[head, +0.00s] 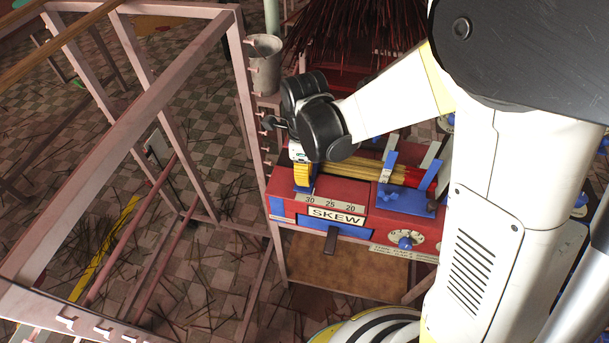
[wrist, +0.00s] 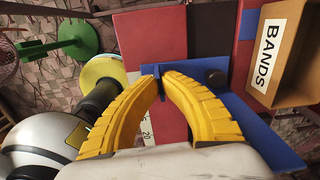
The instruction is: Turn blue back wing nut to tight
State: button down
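The red machine with the SKEW label (head: 336,217) stands in the middle of the head view. My gripper (head: 303,176) points down over its left end; one yellow finger shows there. In the wrist view my gripper (wrist: 160,76) has its two yellow fingertips close together, with a small dark blue piece, apparently the blue back wing nut (wrist: 157,71), between them above the blue plate (wrist: 232,106). Most of the nut is hidden by the fingers, and its turn angle cannot be told. Another blue wing nut (head: 406,243) is on the machine's front face.
A BANDS box (wrist: 280,50) lies to the right in the wrist view, and a dark round knob (wrist: 217,77) is close to the right finger. A pink metal frame (head: 130,100) and a grey cup (head: 264,64) stand left of the machine. Sticks litter the tiled floor.

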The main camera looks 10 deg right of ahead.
dwell(0.3)
jog(key=c, duration=1.6)
grip_release()
notch_tip(320, 180, up, 12)
